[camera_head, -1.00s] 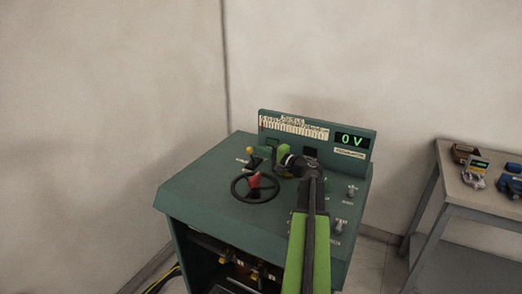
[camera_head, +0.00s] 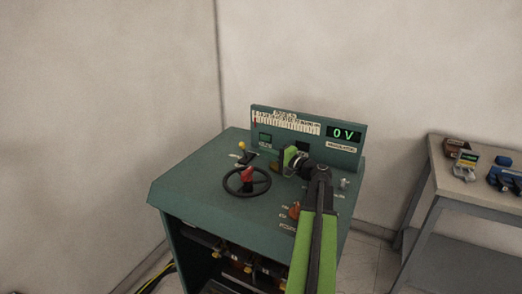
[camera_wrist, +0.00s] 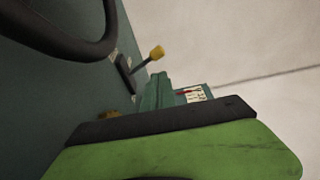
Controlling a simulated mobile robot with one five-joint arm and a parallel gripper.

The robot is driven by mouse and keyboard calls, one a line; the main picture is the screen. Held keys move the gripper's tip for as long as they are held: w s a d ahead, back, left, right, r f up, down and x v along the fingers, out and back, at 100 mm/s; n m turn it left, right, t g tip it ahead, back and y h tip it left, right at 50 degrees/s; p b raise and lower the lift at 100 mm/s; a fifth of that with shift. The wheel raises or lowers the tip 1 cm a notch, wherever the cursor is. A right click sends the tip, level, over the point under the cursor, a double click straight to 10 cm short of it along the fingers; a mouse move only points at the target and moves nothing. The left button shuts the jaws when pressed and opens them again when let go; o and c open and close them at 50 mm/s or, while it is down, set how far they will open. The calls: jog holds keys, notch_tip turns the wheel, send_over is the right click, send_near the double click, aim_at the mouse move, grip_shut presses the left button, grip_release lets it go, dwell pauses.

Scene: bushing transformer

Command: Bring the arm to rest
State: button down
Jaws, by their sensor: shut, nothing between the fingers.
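My arm reaches in from the bottom of the head view, with a green and black link. My gripper (camera_head: 287,159) is above the top of the green console (camera_head: 195,178), near the foot of its rear panel. It is shut and looks empty. In the wrist view the green and black gripper (camera_wrist: 165,145) fills the bottom, and the gap between its fingertips cannot be made out. The black handwheel (camera_head: 247,181) with a red hub is left of the gripper. A yellow-tipped lever (camera_head: 243,147) stands behind the wheel and also shows in the wrist view (camera_wrist: 156,53).
The rear panel carries a scale (camera_head: 285,122) and a display (camera_head: 344,133) reading 0 V. An orange knob (camera_head: 294,210) is beside my arm. A grey side table (camera_head: 470,192) at right holds several small devices. Walls stand behind and left.

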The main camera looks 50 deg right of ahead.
jog(key=shift+s+d+f, duration=0.1)
jog(key=shift+s, duration=0.7)
jog(key=shift+s+d+f, duration=0.1)
jog(key=shift+s, duration=0.7)
